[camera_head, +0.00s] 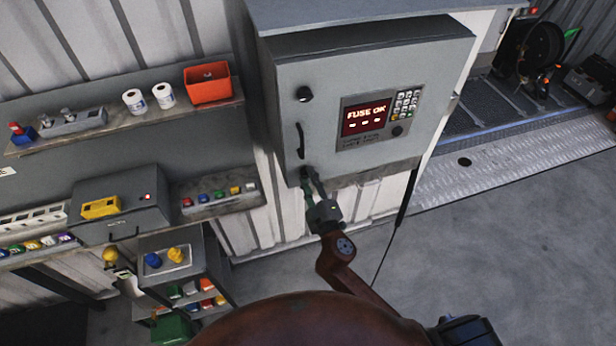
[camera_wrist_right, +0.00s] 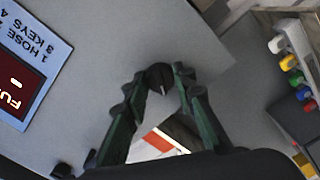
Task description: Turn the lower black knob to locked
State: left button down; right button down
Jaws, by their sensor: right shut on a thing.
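The lower black knob (camera_wrist_right: 160,77) is on the grey cabinet face, with a pale mark on its front running roughly up and down in the right wrist view. My right gripper (camera_wrist_right: 157,88) has its two green and black fingers on either side of this knob and is shut on it. In the head view my right gripper (camera_head: 308,178) is at the lower left corner of the cabinet (camera_head: 345,75) and mostly hides the lower knob. The upper black knob (camera_head: 304,94) is above, free of the gripper. My left gripper is not in view.
A black handle (camera_head: 300,141) sits between the two knobs. The cabinet display (camera_head: 365,116) reads "FUSE OK", with a keypad (camera_head: 406,104) beside it. Shelves at left hold an orange bin (camera_head: 207,82) and white rolls (camera_head: 134,101). The floor at right is clear.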

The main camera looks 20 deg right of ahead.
jog(key=n+p, duration=0.2)
jog(key=n, duration=0.4)
dwell(0.6)
jog(key=c, duration=1.6)
grip_release()
jog(key=s, duration=1.2)
jog(key=shift+d, duration=0.25)
